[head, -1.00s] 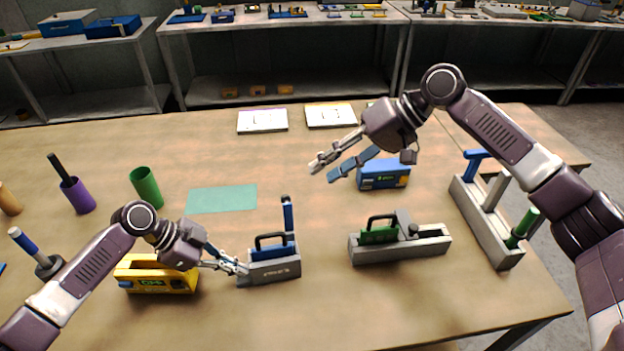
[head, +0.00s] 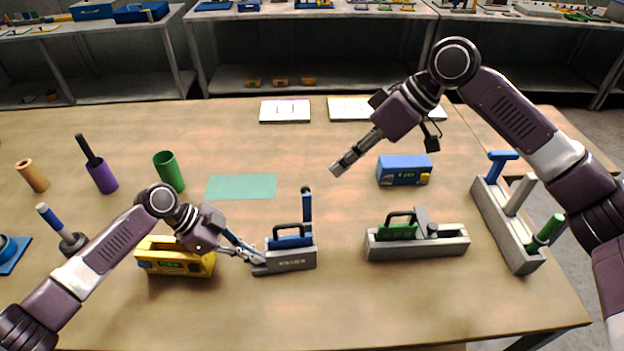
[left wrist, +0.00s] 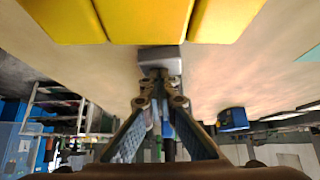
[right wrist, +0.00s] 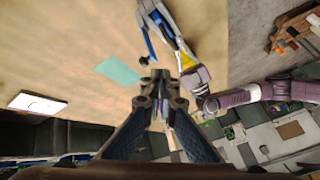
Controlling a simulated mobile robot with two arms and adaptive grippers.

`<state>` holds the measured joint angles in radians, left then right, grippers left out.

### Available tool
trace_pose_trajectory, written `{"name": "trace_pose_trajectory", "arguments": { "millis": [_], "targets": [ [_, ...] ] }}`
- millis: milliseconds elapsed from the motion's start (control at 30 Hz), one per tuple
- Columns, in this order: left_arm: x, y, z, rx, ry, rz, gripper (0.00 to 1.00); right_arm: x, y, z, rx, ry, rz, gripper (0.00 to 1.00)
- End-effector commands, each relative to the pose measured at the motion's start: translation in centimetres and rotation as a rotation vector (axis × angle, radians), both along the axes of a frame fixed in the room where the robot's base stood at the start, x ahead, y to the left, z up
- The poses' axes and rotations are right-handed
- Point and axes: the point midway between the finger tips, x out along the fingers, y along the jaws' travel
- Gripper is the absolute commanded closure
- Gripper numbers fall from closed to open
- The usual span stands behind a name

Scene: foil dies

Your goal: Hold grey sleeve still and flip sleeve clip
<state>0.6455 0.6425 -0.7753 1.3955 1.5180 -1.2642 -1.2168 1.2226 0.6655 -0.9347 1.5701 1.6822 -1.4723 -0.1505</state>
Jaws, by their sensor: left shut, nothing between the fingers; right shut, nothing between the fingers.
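The grey sleeve (head: 290,262) stands on the table and holds a blue block with a dark handle (head: 288,238). The blue sleeve clip (head: 306,205) stands upright at its right end. My left gripper (head: 260,264) is shut with its fingertips at the left end of the sleeve, with nothing between them. In the left wrist view a grey block end, apparently the sleeve (left wrist: 160,54), lies just past the left fingertips. My right gripper (head: 338,170) is shut and empty, above the table, beyond and right of the clip.
A yellow box (head: 175,262) stands close left of the sleeve, beneath my left arm. A second grey holder (head: 420,248) with a green block stands to the right. A blue box (head: 404,168) is behind it. A flat green mat (head: 242,187) lies behind the sleeve.

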Motion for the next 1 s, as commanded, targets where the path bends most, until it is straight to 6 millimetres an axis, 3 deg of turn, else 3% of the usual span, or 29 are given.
{"name": "trace_pose_trajectory", "arguments": {
  "millis": [600, 1000],
  "targets": [
    [0.0, 0.3, -0.4, 0.009, 0.002, 0.002, 1.00, -3.7, 3.6, 2.4, -0.447, -0.759, 1.251, 1.00],
    [0.0, 0.3, -0.4, 0.009, 0.002, 0.002, 1.00, -4.9, 4.5, 4.7, -0.727, -1.021, 2.021, 1.00]
  ]
}}
